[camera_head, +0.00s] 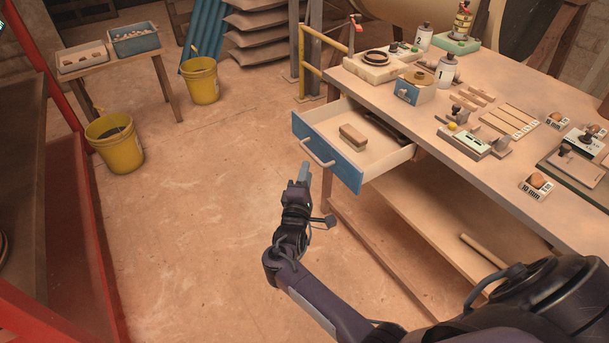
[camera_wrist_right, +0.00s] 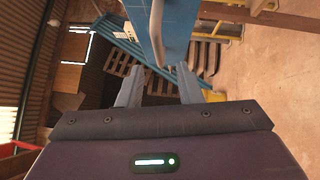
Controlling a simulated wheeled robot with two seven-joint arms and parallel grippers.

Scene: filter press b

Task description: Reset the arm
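My right arm (camera_head: 318,300) reaches in from the lower right in the head view. Its gripper (camera_head: 304,172) is in front of the open drawer, close to the pale drawer handle (camera_head: 318,153). In the right wrist view the two fingers stand apart with nothing between their tips, so the gripper (camera_wrist_right: 159,82) is open. The handle (camera_wrist_right: 156,32) and blue drawer front (camera_wrist_right: 178,28) show just beyond the fingers; the gripper does not appear closed on the handle. My left gripper is in neither view.
The drawer (camera_head: 398,157) sticks out from the workbench (camera_head: 480,150), with a wooden block (camera_head: 352,134) inside. Several fixtures and numbered bottles stand on the bench top. Yellow buckets (camera_head: 115,150) and a small table (camera_head: 120,62) are at the left. The floor (camera_head: 190,220) between is clear.

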